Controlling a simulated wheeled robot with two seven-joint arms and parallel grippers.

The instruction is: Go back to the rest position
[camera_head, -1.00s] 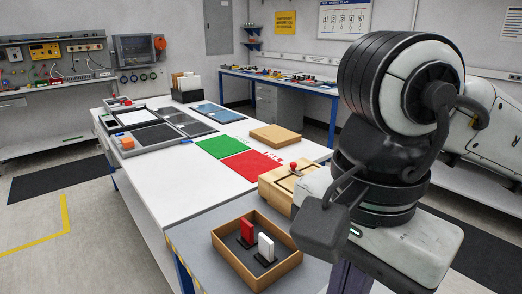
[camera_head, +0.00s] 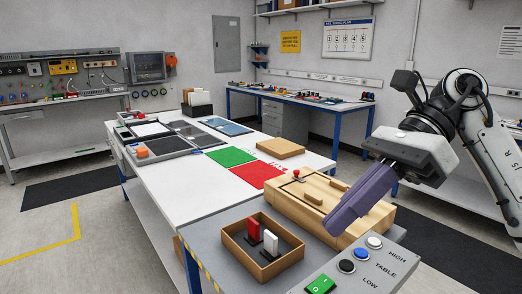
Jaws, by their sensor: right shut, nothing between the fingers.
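My right gripper (camera_head: 337,222) is at the right of the head view, with its purple fingers pointing down and to the left. The fingers are shut together and hold nothing. They show in front of the light wooden box (camera_head: 290,202), which has a red knob (camera_head: 296,173); I cannot tell the exact gap between them. My right arm reaches in from the right edge. My left gripper is not in view.
A control panel (camera_head: 333,272) with buttons is at the front. The white table (camera_head: 190,190) carries green (camera_head: 231,156) and red (camera_head: 257,174) mats and a cardboard-coloured box (camera_head: 281,147).

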